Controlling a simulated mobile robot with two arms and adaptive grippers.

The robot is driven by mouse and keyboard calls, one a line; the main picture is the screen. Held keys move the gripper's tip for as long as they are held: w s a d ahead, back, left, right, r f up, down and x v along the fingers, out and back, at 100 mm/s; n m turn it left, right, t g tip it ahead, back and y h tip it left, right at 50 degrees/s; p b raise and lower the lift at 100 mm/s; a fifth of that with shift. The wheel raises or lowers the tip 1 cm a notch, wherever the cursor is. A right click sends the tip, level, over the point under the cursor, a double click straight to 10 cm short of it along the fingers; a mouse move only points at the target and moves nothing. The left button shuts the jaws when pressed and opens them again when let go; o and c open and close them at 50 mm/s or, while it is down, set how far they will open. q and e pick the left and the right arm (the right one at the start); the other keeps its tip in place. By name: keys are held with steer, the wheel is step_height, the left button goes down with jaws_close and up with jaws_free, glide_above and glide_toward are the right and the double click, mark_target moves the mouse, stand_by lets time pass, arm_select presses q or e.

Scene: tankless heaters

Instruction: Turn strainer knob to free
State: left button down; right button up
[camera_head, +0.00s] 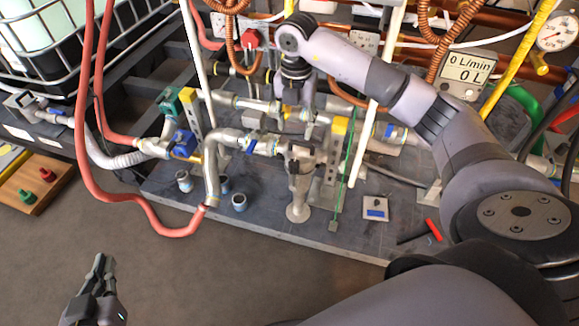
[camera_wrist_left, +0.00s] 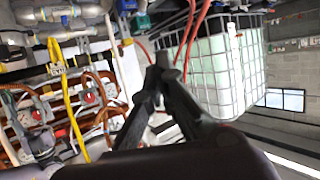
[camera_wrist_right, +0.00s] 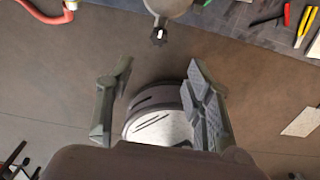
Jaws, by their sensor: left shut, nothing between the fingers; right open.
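In the right wrist view, a small dark knob (camera_wrist_right: 158,37) with a pale centre sits at the lower end of a rounded grey fitting (camera_wrist_right: 168,7). I take it for the strainer knob. My right gripper (camera_wrist_right: 160,68) is open and empty, its fingertips either side of the line to the knob and apart from it in the picture. In the head view my right arm reaches over the pipework, but its fingers are not clear. My left gripper (camera_head: 100,270) is shut and empty over bare floor; its dark fingers also show in the left wrist view (camera_wrist_left: 165,62).
Grey pipes and valves stand on a dark base plate (camera_head: 260,218). A red hose (camera_head: 168,232) hangs at the left. Red-handled tools (camera_head: 433,230) lie on the plate at the right. A caged white tank (camera_head: 45,25) stands at far left. The front floor is clear.

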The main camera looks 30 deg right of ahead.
steer(key=b, duration=0.2)
glide_above(294, 162)
step_height(294, 162, down, 9)
steer(key=shift+f, duration=0.1)
step_height(294, 162, down, 6)
steer(key=shift+r+b, duration=0.1)
steer(key=shift+b, duration=0.95)
steer(key=shift+f, duration=0.2)
arm_select(q)
step_height(294, 162, up, 18)
steer(key=s+d+t+h, duration=0.1)
steer(key=d+t+h, duration=0.1)
steer(key=t, duration=0.9)
steer(key=shift+s+t+h, duration=0.3)
steer(key=shift+s+h, duration=0.1)
steer(key=shift+h, duration=0.5)
steer(key=shift+r, duration=0.1)
arm_select(e)
steer(key=shift+c, duration=0.2)
jaws_close()
arm_select(q)
steer(key=shift+w, duration=0.1)
